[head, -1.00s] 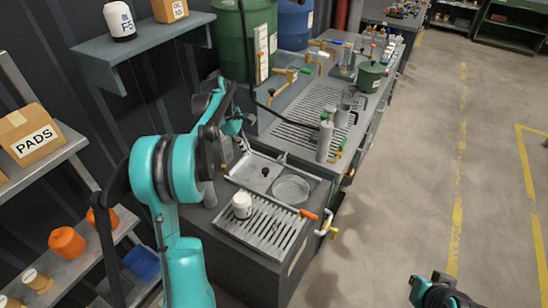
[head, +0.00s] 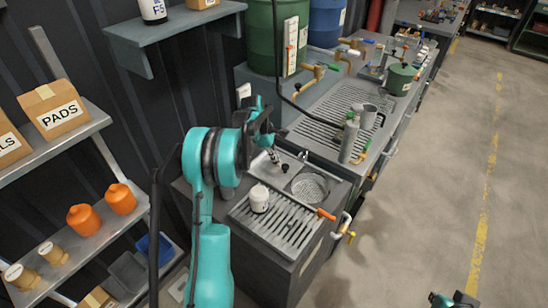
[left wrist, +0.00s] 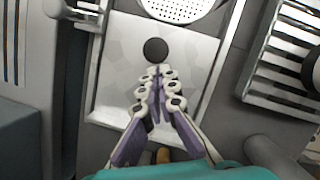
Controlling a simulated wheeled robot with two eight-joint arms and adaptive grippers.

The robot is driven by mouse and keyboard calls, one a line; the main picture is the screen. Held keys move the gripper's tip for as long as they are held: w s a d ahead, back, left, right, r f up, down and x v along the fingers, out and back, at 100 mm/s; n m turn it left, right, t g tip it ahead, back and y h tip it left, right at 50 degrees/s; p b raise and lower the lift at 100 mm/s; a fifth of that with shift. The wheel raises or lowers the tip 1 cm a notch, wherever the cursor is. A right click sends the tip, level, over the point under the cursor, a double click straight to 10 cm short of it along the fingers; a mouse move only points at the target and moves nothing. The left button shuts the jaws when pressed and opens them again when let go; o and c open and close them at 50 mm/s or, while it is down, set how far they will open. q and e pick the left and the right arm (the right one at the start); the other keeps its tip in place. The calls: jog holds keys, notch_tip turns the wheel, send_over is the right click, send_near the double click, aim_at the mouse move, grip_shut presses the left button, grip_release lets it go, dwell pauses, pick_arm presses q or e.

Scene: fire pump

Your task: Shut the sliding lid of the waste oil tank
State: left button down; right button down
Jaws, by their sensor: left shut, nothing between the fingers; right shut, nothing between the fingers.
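The waste oil tank (head: 322,219) is a dark cabinet with a sunken top. Its sliding lid is a pale metal plate (head: 262,161) with a black knob (head: 285,168); it also fills the middle of the left wrist view (left wrist: 115,80). The lid stands open, leaving the round perforated strainer (head: 310,186) uncovered beside it. My left gripper (head: 273,156) is shut and empty over the lid. In the left wrist view its fingertips (left wrist: 154,72) point at the knob (left wrist: 155,50), just short of it; contact is unclear. My right gripper (head: 455,299) is at the bottom edge, far from the tank.
A white jar (head: 259,198) stands on the slatted drain rack (head: 285,224) in front of the lid. An orange-handled tap (head: 326,214) sits at the right edge. Grey cylinders (head: 349,140) stand behind. A shelf with boxes (head: 52,108) is at left. The floor at right is clear.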

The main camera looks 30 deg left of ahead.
dwell(0.3)
pick_arm(q)
jog(key=s+d, duration=0.1)
jog(key=d, duration=1.5)
jog(key=shift+s+d, duration=0.2)
jog(key=shift+d, duration=0.15)
jog(key=shift+r, duration=0.1)
jog(key=p+v, duration=0.6)
jog(key=v, duration=0.4)
jog(key=shift+p, duration=0.3)
